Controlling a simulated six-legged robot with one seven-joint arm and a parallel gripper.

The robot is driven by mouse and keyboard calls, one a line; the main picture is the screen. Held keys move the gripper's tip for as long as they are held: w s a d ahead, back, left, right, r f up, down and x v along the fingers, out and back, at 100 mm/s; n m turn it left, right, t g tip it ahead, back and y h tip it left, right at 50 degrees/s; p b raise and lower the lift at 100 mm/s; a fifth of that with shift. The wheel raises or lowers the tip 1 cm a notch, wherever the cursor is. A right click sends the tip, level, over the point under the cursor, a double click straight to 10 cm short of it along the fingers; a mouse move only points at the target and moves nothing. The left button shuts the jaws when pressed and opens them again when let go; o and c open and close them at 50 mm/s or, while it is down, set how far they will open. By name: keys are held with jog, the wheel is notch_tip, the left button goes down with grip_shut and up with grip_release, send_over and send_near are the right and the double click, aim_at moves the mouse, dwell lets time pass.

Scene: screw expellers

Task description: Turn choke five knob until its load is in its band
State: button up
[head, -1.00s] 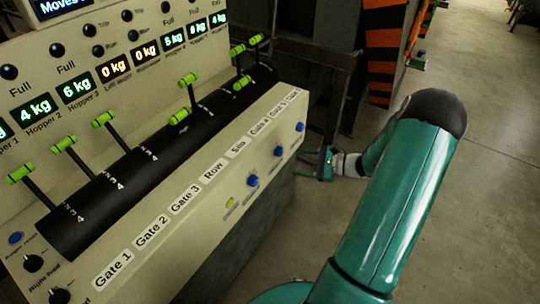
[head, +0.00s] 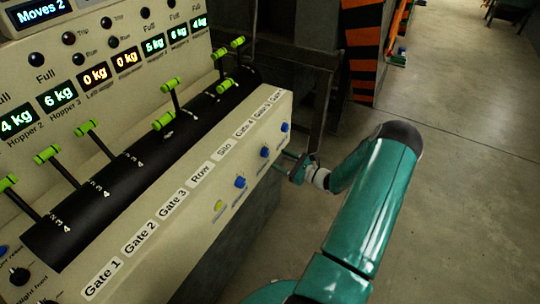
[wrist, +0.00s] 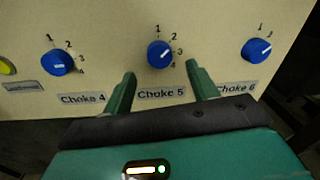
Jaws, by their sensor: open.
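The choke 5 knob (wrist: 160,54) is a blue dial on the cream panel, with a 1 to 4 scale around it. Its white line slants up to the right, but its exact reading is unclear. In the head view it is the middle blue knob (head: 265,152) on the panel's front. My gripper (wrist: 160,69) is open and empty. Its green fingers stand either side of the Choke 5 label, with the tips just below the knob and apart from it. In the head view my gripper (head: 299,170) is beside the panel's front face.
The choke 4 knob (wrist: 58,62) is to the left and the choke 6 knob (wrist: 256,49) to the right. Green-handled levers (head: 174,85) stand on top of the console. Kilogram displays (head: 153,46) line its back. Open floor (head: 455,170) lies to the right.

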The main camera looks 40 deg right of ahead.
aim_at(268, 153)
jog(key=x, duration=0.5)
jog(key=shift+w+a, duration=0.15)
jog(key=shift+w, duration=0.15)
jog(key=c, duration=1)
